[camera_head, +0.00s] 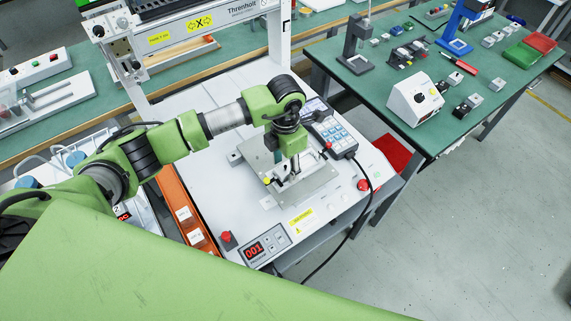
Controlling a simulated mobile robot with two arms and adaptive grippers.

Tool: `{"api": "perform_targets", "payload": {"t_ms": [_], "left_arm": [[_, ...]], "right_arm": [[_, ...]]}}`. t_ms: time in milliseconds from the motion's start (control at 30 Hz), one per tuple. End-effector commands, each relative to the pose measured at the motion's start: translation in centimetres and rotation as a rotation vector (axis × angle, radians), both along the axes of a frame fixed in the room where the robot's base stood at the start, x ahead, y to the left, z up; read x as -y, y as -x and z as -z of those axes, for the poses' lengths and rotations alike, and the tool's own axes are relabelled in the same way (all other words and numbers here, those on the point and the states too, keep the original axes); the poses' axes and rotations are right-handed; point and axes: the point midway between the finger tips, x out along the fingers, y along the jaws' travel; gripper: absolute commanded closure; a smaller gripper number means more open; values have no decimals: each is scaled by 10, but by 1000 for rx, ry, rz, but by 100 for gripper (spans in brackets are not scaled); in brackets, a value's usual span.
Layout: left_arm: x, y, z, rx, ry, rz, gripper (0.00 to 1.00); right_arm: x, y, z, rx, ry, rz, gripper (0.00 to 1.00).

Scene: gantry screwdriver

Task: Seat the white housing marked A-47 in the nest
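My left arm comes in from the left and reaches over the white gantry machine. My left gripper (287,178) points down above the metal plate (318,190) on the machine's bed. The wrist and fingers cover the middle of the plate, so the nest cannot be made out. Whether the fingers are open or shut on something is too small to tell. I cannot pick out a housing marked A-47. An orange tray (174,187) along the machine's left side carries two small white labelled pieces (184,214), their print unreadable. My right gripper is out of view.
A keypad pendant (335,137) with a black cable lies right of the plate. Red buttons (363,185) and a display panel (255,250) sit at the bed's front. The gantry frame (205,25) stands behind. A green bench (455,65) with several tools is at the right.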

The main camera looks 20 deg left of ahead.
Motion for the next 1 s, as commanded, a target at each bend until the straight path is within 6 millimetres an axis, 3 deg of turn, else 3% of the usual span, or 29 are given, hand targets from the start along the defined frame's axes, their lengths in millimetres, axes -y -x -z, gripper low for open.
{"api": "perform_targets", "payload": {"t_ms": [267,700,1000], "left_arm": [[0,0,-6,1,0,0,53],[0,-1,-91,4,0,1,53],[0,0,-119,1,0,0,53]], "right_arm": [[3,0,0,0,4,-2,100],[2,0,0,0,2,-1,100],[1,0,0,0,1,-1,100]]}}
